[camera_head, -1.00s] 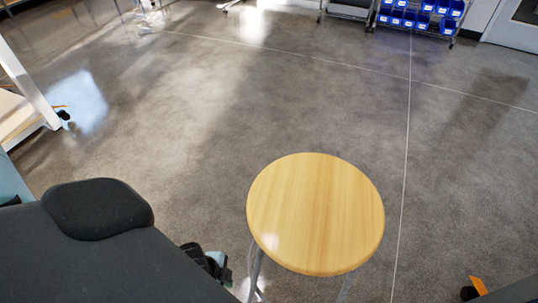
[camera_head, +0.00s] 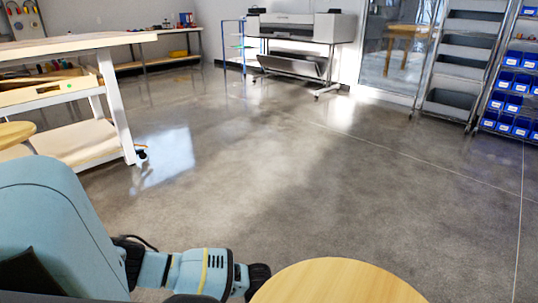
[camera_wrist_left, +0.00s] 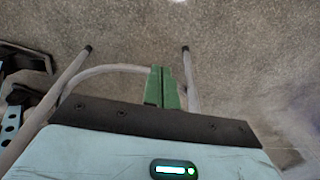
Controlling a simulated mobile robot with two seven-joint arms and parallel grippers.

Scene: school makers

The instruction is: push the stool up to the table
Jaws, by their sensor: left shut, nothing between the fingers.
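The stool's round pale-wood seat (camera_head: 338,283) shows at the bottom edge of the head view, partly cut off. My left arm comes in from the left, and its wrist ends just left of the seat. In the left wrist view my left gripper's green fingers (camera_wrist_left: 161,88) are shut and empty, among the stool's grey legs (camera_wrist_left: 190,82) and curved rail (camera_wrist_left: 112,69). I cannot tell whether they touch. A table with a wooden top (camera_head: 70,43) and white legs stands at the left of the head view, apart from the stool. My right gripper is out of view.
Another round wooden seat (camera_head: 15,133) shows at the left edge by the table. A large printer (camera_head: 300,27) on a stand, a grey shelf rack (camera_head: 462,60) and blue bins (camera_head: 510,105) stand at the back. The grey floor in the middle is clear.

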